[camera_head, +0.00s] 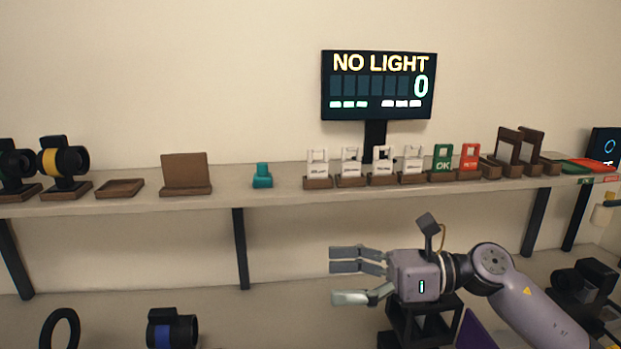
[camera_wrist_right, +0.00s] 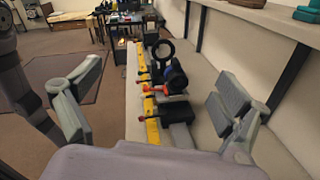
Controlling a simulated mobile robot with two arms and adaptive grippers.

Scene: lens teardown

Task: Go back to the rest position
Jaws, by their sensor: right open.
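My right gripper (camera_head: 345,273) is raised in front of the shelf, at the lower middle right of the head view. Its fingers point left and are spread apart with nothing between them. In the right wrist view the open fingers (camera_wrist_right: 160,100) stand at either side, with the bench and its parts beyond. My left gripper is in neither view.
The wall shelf (camera_head: 290,188) carries several card stands, a teal piece (camera_head: 262,176) and lens parts. A "NO LIGHT" display (camera_head: 378,86) stands above it. Below are a black ring (camera_head: 60,329) and a blue-banded lens (camera_head: 172,329). A yellow rail (camera_wrist_right: 146,105) runs along the bench.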

